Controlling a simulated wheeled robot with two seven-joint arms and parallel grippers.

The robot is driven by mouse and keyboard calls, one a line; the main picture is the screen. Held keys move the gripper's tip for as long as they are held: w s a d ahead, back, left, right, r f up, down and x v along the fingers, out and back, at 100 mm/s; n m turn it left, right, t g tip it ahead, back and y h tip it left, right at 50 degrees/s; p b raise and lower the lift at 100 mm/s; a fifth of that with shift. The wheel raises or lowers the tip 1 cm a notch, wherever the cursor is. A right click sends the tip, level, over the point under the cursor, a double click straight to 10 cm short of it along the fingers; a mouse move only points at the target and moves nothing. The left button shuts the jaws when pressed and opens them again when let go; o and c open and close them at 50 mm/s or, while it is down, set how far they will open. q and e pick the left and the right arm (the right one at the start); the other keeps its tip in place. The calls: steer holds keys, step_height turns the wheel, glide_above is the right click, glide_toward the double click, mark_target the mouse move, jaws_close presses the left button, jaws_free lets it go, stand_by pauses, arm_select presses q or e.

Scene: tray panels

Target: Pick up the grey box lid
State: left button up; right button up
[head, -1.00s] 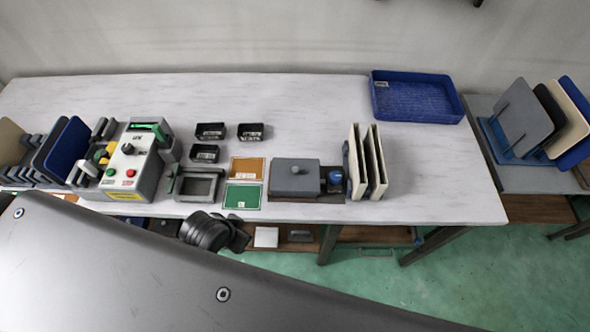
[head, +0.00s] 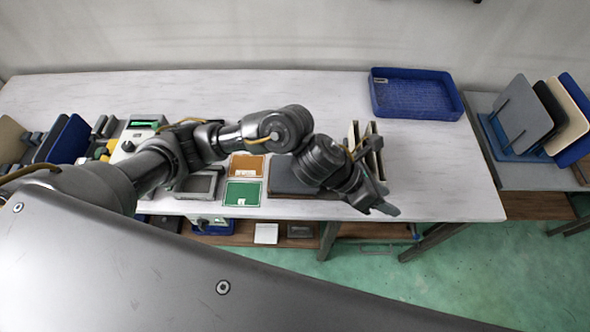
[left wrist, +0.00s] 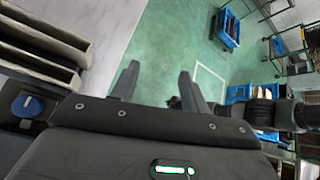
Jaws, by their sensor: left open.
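The grey box lid is mostly hidden in the head view behind my left arm. A dark grey flat part (head: 283,178) shows just left of my wrist, and I cannot tell whether it is the lid or its base. My left gripper (head: 381,200) is at the table's front edge, right of that part and in front of the upright cream panels (head: 373,150). In the left wrist view its two fingers (left wrist: 157,85) are apart with nothing between them, over the green floor. My right gripper is not in view.
A blue tray (head: 410,112) lies at the back right. Orange (head: 247,160) and green (head: 243,186) cards lie left of the lid area. A blue round knob (left wrist: 27,104) shows at left in the wrist view. The table's back middle is clear.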

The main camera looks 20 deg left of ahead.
arm_select(q)
steer(key=w+a+f+m+g+y, duration=0.1)
steer(key=w+a+f+m+y, duration=0.2)
steer(key=a+m+y, duration=0.35)
steer(key=m+y+p, duration=0.1)
steer(key=m+y, duration=0.3)
steer(key=m, duration=0.2)
glide_above(295, 166)
steer(key=f, duration=0.3)
steer(key=shift+s, duration=0.25)
steer(key=shift+f+p, duration=0.2)
steer(key=shift+p, duration=0.4)
steer(key=f, duration=0.1)
steer(key=f+p, duration=0.2)
steer(key=shift+w+f, duration=0.25)
steer(key=shift+f, duration=0.6)
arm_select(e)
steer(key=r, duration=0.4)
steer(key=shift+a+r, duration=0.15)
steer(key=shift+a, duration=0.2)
arm_select(q)
jaws_close()
